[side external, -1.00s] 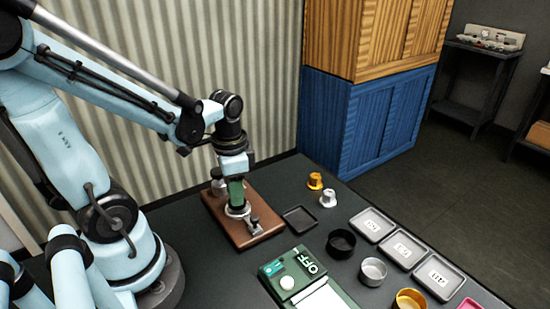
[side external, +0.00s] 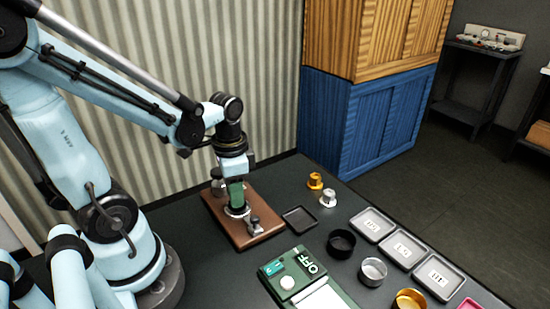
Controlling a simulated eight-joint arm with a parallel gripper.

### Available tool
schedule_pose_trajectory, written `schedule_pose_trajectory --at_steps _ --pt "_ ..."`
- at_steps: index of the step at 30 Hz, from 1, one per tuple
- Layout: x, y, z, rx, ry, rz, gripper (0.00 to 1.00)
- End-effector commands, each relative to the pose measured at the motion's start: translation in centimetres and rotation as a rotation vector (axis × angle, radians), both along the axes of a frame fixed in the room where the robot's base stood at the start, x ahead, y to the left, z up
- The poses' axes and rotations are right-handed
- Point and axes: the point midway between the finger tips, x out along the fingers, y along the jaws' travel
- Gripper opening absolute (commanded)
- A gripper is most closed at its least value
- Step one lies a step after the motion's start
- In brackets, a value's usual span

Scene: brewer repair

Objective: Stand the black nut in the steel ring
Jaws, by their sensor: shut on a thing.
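My gripper (side external: 238,207) points down over the brown board (side external: 262,232), at a metal collar on it. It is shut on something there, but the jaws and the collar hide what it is. I cannot make out the black nut anywhere. The steel ring (side external: 373,272) is a short, open silver cup at the front right of the table, well to the right of my gripper. It looks empty.
A black ring (side external: 341,243) and a gold ring (side external: 410,300) flank the steel one. A gold nut (side external: 315,181) and a silver nut (side external: 328,198) stand behind. Labelled trays (side external: 400,262), a dark square tray (side external: 299,219) and a green OFF panel (side external: 275,268) lie nearby.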

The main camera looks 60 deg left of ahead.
Motion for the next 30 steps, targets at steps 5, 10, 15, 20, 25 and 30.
schedule_pose_trajectory --at_steps 5,10,15,20,25,30 --pt "0.01 0.01 0.0 0.0 0.0 0.0 0.0" --pt "0.03 0.01 -0.21 0.0 0.0 0.0 0.0" --pt "0.03 0.01 -0.6 0.0 0.0 0.0 0.0" --pt "0.02 0.01 -0.69 0.0 0.0 0.0 0.0" --pt "0.02 0.01 -0.68 0.0 0.0 0.0 0.0" --pt "0.02 0.01 -0.77 0.0 0.0 0.0 0.0"
